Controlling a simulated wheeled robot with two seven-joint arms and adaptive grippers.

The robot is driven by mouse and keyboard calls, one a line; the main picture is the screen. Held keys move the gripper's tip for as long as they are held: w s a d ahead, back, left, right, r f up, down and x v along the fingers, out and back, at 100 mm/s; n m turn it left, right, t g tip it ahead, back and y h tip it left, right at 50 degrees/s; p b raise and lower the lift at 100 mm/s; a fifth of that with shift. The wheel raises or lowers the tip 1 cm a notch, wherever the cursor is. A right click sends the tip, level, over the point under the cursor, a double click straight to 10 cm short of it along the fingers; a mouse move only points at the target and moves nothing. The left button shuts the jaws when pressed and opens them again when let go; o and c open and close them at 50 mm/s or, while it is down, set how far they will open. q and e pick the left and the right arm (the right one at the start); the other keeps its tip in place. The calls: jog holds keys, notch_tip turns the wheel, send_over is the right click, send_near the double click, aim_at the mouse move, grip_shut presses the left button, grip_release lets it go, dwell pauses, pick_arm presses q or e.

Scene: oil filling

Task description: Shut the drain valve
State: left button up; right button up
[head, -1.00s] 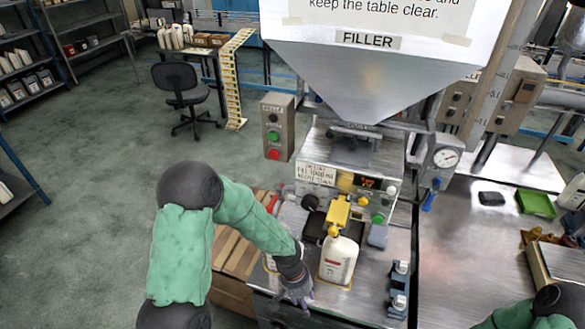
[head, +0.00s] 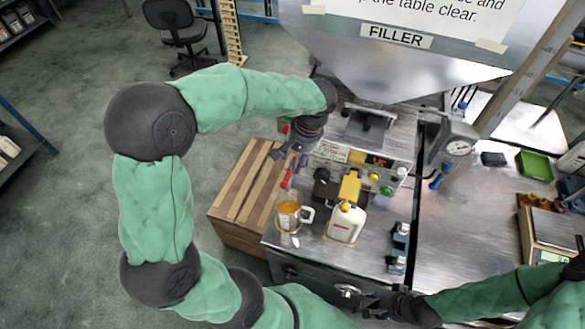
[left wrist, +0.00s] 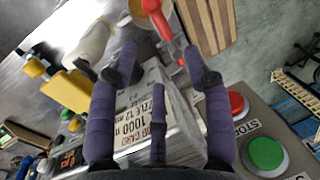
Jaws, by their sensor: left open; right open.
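A red lever handle (head: 287,178), which looks like the drain valve's, sits at the left side of the filler, above a clear jug (head: 288,216) with amber liquid. It also shows in the left wrist view (left wrist: 160,18), just beyond my fingertips and nearer the right-hand finger. I cannot tell its exact position. My left gripper (head: 290,152) is open and empty beside the filler's left side, just above the lever; its spread purple fingers (left wrist: 160,62) show in the left wrist view. My right gripper (head: 376,304) is open at the front edge of the bench.
A white bottle (head: 346,224) stands under the yellow nozzle (head: 350,187), right of the jug. A label plate and red stop (left wrist: 238,105) and green (left wrist: 265,153) buttons lie close to my left fingers. A blue-handled lever (head: 436,182) is right of the filler. A wooden crate (head: 240,205) stands left.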

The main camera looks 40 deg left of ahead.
aim_at(290, 175)
pick_arm(q)
jog(key=f, duration=0.3)
jog(key=a+f, duration=0.1)
jog(key=f, duration=0.4)
jog(key=shift+s+a+f, duration=0.25)
jog(key=shift+a+f, duration=0.05)
jog(key=shift+a, duration=0.1)
grip_shut()
